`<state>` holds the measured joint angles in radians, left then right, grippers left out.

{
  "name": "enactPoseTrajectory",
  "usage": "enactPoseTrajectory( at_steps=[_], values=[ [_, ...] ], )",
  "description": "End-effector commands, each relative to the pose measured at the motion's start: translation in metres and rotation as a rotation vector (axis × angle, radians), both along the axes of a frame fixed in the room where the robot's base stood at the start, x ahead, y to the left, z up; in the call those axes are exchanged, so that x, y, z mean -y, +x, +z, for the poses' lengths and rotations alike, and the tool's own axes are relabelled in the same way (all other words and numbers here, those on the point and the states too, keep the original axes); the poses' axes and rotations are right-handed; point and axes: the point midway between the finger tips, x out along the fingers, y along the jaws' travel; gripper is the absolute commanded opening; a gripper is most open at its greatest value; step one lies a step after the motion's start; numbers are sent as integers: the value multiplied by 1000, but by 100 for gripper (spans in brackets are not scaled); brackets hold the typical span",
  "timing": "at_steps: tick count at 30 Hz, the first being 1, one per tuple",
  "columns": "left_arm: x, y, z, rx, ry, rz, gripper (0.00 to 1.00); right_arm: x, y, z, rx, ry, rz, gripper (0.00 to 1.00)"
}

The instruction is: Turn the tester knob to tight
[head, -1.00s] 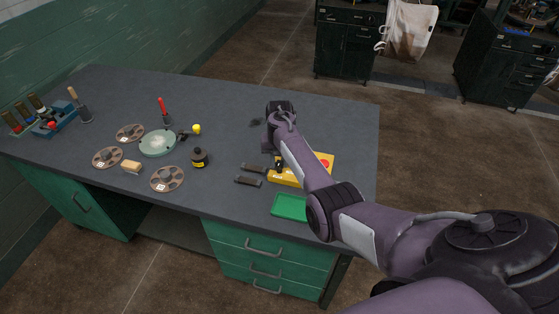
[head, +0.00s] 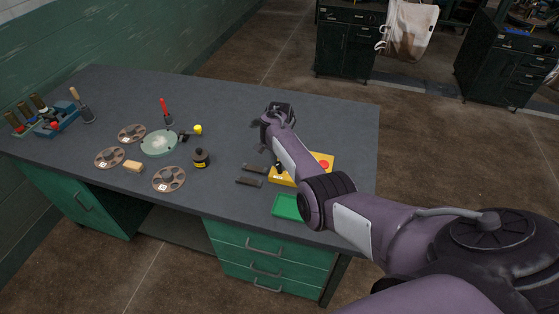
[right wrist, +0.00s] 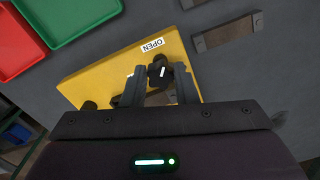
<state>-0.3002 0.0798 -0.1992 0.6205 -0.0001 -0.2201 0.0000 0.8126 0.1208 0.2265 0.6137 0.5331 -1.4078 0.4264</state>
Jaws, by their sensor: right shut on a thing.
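The yellow tester box (head: 284,181) sits on the workbench near its right end, partly covered by my right arm in the head view. The dark tester knob (right wrist: 159,69) carries a small white mark. My right gripper (right wrist: 159,74) has its two fingers on either side of the knob and is shut on it. In the head view the fingertips are largely hidden by my arm. My left gripper is not in view.
A green tray (head: 290,207) lies in front of the tester; a red tray (right wrist: 18,45) shows beside it in the wrist view. Two dark bars (head: 249,182) lie left of the tester.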

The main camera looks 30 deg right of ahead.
Motion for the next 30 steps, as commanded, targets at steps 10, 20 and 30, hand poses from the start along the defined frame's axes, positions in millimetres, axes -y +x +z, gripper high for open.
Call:
enactPoseTrajectory(
  at_steps=[10,20,30],
  values=[
    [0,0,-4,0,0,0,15,-1,2,-1,1,1,-329,3],
    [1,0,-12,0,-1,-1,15,0,3,-1,0,1,-630,3],
    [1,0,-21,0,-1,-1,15,0,3,-1,0,0,-849,3]
  ],
)
